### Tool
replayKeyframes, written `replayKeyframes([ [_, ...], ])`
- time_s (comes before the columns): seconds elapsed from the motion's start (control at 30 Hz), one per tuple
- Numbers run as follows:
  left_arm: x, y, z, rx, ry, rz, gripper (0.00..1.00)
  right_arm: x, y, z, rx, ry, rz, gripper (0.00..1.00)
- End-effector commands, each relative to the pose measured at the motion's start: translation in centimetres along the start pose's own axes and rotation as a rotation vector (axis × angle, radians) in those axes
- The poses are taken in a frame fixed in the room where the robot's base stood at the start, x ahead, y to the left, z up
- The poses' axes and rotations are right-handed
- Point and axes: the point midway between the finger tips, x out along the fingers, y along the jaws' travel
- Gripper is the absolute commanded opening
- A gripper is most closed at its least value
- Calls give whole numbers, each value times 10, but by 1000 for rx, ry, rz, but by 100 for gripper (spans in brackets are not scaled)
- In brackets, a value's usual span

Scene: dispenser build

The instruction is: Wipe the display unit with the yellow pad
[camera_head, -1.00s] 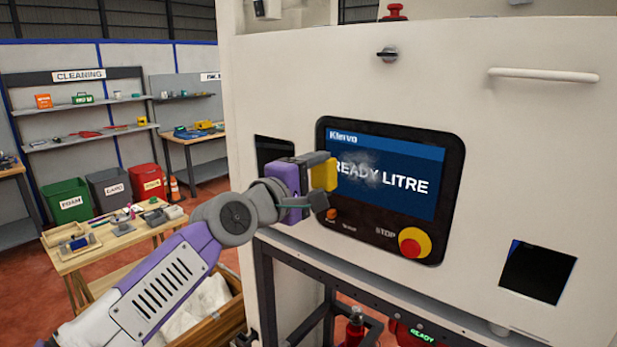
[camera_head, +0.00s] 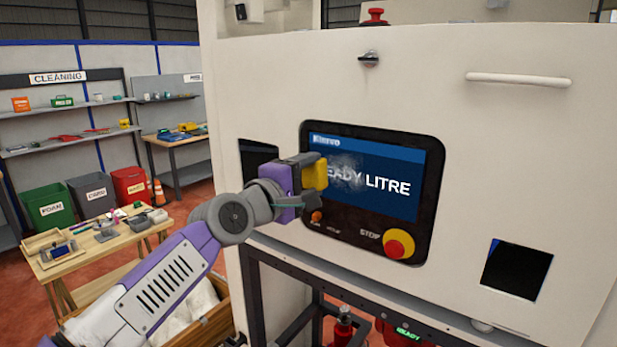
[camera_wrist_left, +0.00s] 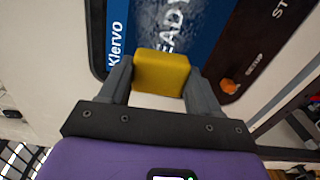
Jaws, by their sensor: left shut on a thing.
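The display unit (camera_head: 400,185) is a black-framed panel with a blue screen on the white machine, reading "LITRE" with the word before it partly covered. A pale smudge (camera_head: 347,176) lies on the screen beside the pad. My left gripper (camera_head: 312,182) is shut on the yellow pad (camera_head: 315,172), at the left part of the screen. The wrist view shows the pad (camera_wrist_left: 162,73) between both fingers, in front of the screen (camera_wrist_left: 200,30). Whether the pad touches the glass I cannot tell. My right gripper is not in view.
A red and yellow stop button (camera_head: 398,244) and a small orange button (camera_head: 316,216) sit below the screen. A handle (camera_head: 518,79) and a knob (camera_head: 369,59) stick out above. A wooden table (camera_head: 95,250) with small items and several bins stand at left.

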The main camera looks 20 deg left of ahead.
Motion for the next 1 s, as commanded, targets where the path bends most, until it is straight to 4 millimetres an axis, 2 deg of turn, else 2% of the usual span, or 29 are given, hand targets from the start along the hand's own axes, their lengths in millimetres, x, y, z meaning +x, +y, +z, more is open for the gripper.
replayKeyframes([
  [1.0, 18, 1, 1, 0, -1, 0, 38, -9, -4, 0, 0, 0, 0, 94],
])
